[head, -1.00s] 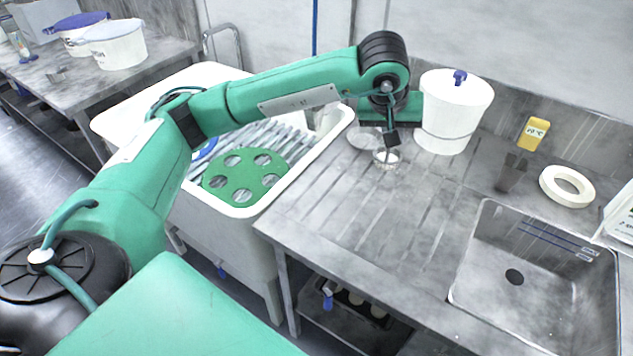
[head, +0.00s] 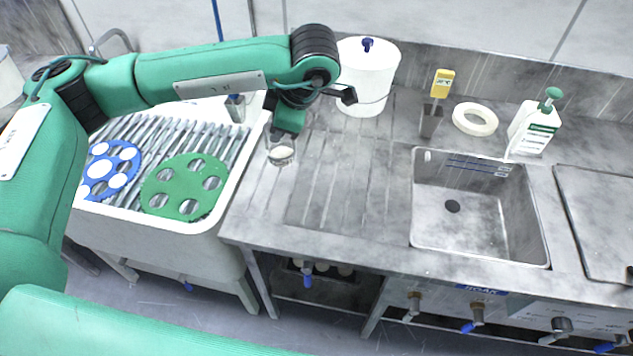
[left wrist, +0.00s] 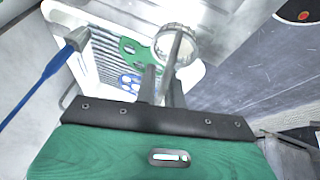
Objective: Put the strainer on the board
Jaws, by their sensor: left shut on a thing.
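The strainer (head: 281,152) is a small, round, pale-bottomed cup with a metal rim. My left gripper (head: 284,134) is shut on it, and the fingers hide part of its rim. In the left wrist view the strainer (left wrist: 176,44) shows at the tips of the left gripper (left wrist: 170,60). In the head view it appears at the left end of the grooved steel draining board (head: 335,190), close to the white trough's rim. How high it is above the steel is hard to tell. My right gripper is not in view.
The white trough (head: 235,195) at left holds a green holed disc (head: 184,171) and a blue one (head: 98,168). A white lidded bucket (head: 366,85) stands behind the draining board. A sink (head: 480,215) lies to the right. The grooved middle is clear.

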